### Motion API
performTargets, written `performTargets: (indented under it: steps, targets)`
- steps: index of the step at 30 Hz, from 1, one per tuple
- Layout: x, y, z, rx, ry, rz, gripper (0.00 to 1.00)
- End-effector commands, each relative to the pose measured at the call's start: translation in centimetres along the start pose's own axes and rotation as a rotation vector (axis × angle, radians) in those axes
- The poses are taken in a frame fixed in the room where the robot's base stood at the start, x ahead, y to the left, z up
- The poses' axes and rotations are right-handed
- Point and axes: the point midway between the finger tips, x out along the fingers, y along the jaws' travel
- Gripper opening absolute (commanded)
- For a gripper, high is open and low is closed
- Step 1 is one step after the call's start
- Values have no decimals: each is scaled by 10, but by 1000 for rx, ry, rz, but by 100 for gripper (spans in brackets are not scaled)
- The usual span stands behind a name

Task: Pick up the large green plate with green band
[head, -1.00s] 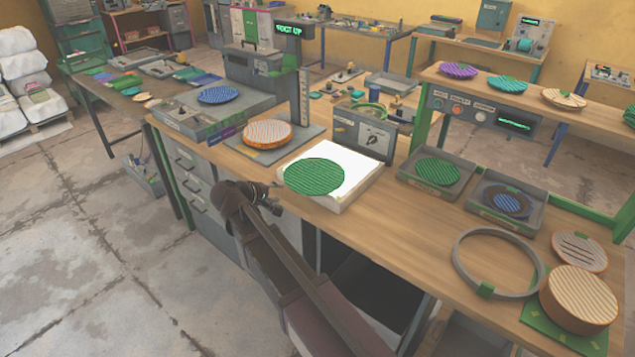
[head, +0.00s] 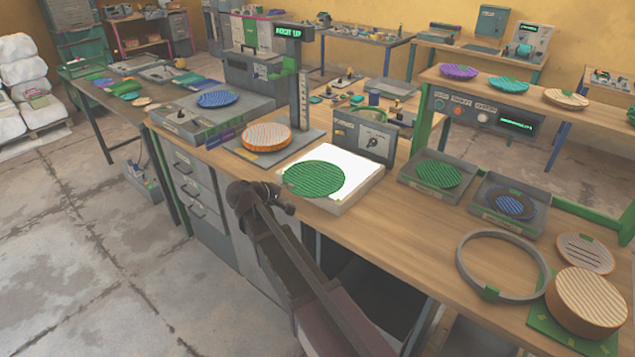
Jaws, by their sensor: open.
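A large green ridged plate (head: 316,180) lies on the white lit top of a box (head: 362,174), its left part overhanging the near left edge. I cannot make out a separate band on its rim. A smaller-looking green plate (head: 437,174) lies in a grey tray (head: 408,185) to the right. My gripper (head: 287,208) is at the end of my dark arm, in front of the light box and just below-left of the large plate in the picture. It is open and looks empty; its fingers are small and hard to see.
An orange-rimmed plate (head: 267,137) sits on a stand left of the light box. A blue plate (head: 513,205) lies in another tray. A grey ring (head: 460,270) and a thick orange disc (head: 585,300) are at the right. Bare wood (head: 400,230) lies between.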

Motion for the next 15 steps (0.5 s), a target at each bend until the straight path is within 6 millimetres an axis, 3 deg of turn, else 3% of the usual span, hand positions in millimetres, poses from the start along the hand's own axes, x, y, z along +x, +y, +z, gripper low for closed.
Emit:
performTargets:
  steps: [9, 15]
  targets:
    - [37, -1, -2, 1, -1, 0, 46]
    - [44, 1, -2, 0, -1, 0, 46]
